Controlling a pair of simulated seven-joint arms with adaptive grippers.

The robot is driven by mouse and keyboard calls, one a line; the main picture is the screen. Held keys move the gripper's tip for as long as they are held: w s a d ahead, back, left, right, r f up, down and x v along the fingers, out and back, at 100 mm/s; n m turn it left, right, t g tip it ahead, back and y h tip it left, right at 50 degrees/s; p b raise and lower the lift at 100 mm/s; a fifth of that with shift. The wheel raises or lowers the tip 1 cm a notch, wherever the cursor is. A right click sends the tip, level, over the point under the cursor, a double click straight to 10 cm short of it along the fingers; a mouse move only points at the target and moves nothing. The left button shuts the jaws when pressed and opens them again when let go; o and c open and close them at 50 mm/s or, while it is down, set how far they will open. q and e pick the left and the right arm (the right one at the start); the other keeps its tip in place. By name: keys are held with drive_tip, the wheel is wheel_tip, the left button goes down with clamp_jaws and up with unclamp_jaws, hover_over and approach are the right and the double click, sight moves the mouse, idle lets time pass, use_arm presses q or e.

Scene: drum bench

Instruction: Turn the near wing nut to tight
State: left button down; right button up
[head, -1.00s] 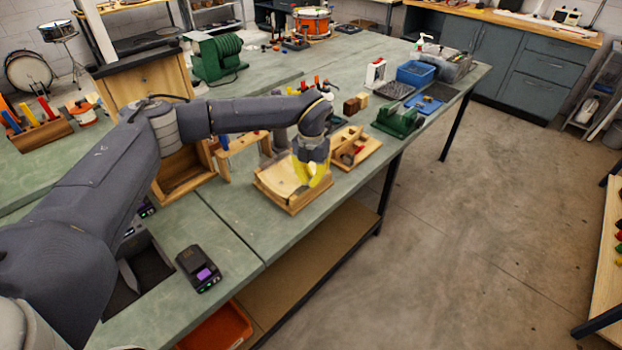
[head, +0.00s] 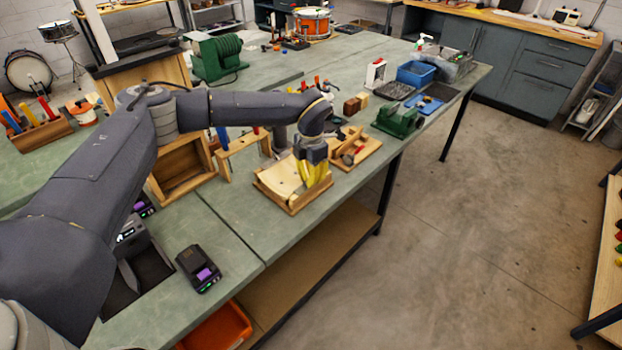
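My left gripper (head: 311,174) has yellow fingers pointing down at the right side of a low wooden fixture (head: 268,190) with a pale curved sheet on it. The fixture stands near the bench's front edge. The fingertips are at or just above the fixture; I cannot tell whether they touch it. The near wing nut cannot be made out; it is too small or hidden behind the fingers. The fingers are too small and overlapped to show whether they are open or shut.
A wooden tray (head: 366,160) with small parts lies just right of the fixture. A green vise-like tool (head: 394,124) and blue bin (head: 416,74) stand further right. An open wooden box (head: 182,168) is to the left.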

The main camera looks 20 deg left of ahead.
use_arm(q)
drive_tip(key=shift+m, duration=1.4)
drive_tip(key=shift+s+f, duration=0.1)
idle(0.7)
drive_tip(key=c, duration=1.5)
unclamp_jaws()
drive_tip(key=shift+o, duration=0.2)
wheel_tip(320, 180, up, 12)
